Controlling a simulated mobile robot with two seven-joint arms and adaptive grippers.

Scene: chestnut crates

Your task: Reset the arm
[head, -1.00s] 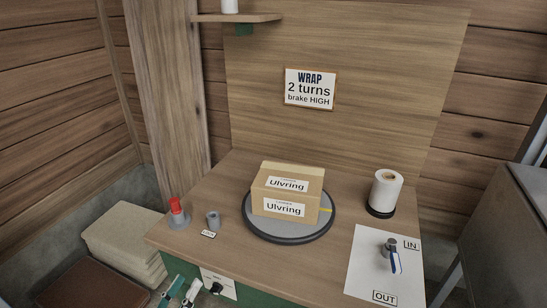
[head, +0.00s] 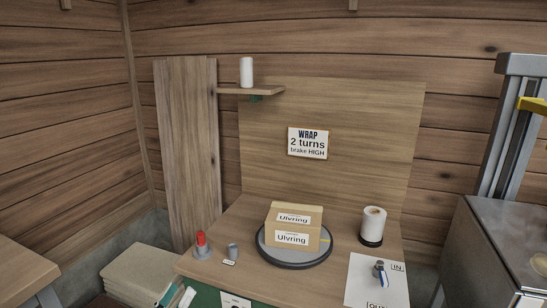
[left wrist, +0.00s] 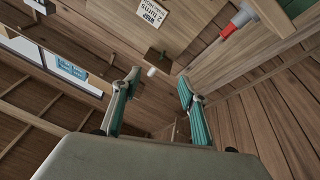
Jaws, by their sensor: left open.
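My left gripper (head: 178,296) shows only in part at the bottom edge of the head view, in front of the bench's left front corner. In the left wrist view its two teal-padded fingers (left wrist: 158,76) stand wide apart with nothing between them. The wrist camera looks up past the fingers at the plank walls and the sign. My right gripper is not in view.
A labelled carton (head: 292,238) sits on a round turntable (head: 265,252) on the bench. A white roll (head: 373,223), a red-topped piece (head: 201,245) and a grey cup (head: 232,251) stand around it. A blue-handled valve (head: 380,271) lies on a white sheet.

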